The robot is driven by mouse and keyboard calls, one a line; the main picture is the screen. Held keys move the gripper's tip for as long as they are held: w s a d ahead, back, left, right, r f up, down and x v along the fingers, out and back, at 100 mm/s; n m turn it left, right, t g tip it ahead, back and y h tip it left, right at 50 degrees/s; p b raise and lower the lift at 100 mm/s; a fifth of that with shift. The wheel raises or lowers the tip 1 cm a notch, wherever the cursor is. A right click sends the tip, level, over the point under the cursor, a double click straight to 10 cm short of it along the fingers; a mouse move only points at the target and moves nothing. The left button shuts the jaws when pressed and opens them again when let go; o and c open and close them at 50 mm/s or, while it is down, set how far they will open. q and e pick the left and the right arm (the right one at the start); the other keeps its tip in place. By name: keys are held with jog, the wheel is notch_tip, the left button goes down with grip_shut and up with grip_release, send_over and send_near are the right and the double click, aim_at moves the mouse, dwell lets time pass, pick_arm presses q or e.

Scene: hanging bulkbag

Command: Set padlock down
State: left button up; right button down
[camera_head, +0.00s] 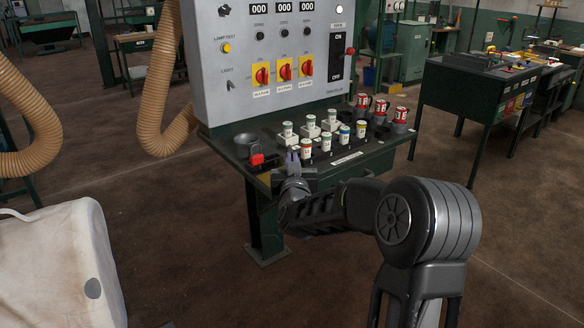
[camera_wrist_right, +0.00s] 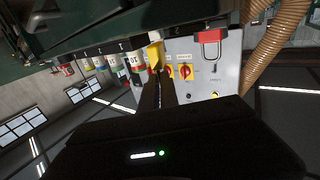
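A red padlock (camera_head: 257,159) sits at the left front of the dark green bench top, by a black holder. My left gripper is not in view.
White fuse-like cylinders with coloured bands (camera_head: 306,147) stand in rows right of the gripper, with red ones (camera_head: 401,114) behind. A round grey dish (camera_head: 246,141) is behind the padlock. The grey panel (camera_head: 262,55) with red switches rises at the back. A white bag (camera_head: 60,265) is lower left.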

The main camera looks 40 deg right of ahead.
jog(key=shift+f, duration=0.8)
jog(key=shift+f, duration=0.2)
jog(key=c, duration=1.6)
grip_release()
jog(key=shift+r, duration=0.2)
jog(key=v, duration=1.2)
jog(key=shift+b, duration=0.3)
